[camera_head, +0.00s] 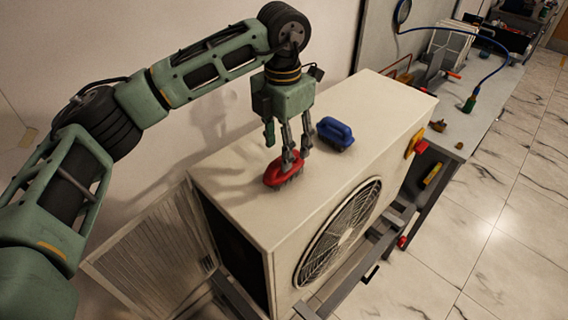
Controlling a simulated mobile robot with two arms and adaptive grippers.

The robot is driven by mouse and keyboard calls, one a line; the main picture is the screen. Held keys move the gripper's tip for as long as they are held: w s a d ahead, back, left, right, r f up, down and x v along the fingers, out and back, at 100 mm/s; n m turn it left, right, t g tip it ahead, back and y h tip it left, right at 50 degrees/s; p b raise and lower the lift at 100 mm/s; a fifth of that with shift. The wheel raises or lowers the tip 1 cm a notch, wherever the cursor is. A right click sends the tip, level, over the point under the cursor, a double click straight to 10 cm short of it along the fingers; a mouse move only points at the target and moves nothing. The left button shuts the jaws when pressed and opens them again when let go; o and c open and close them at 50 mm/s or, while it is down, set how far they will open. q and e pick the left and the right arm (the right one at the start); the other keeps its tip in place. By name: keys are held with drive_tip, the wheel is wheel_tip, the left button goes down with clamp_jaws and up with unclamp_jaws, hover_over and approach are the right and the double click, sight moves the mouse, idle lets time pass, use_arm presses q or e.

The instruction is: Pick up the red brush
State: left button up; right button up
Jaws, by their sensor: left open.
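The red brush (279,177) lies on top of the white box-shaped fan unit (240,208), towards its near left end, with its dark bristles partly showing. My left gripper (291,160) is open and points down right at the brush. Its fingertips overlap the brush's handle in the picture; I cannot tell whether they touch it. The fingers hide part of the brush. My right gripper is not in view.
A blue brush (336,132) lies on the unit just right of my left gripper. A grey workbench (478,130) with a blue hose stands behind on the right. A louvred panel (150,262) leans at the unit's left. The unit's far top is clear.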

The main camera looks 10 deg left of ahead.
use_arm(q)
drive_tip(key=f+p, duration=0.2)
drive_tip(key=f, duration=0.1)
drive_tip(key=shift+w+a+f, duration=0.1)
drive_tip(key=shift+a+f, duration=0.05)
drive_tip(key=shift+a, duration=0.05)
drive_tip(key=shift+f, duration=0.6)
drive_tip(key=c, duration=1.1)
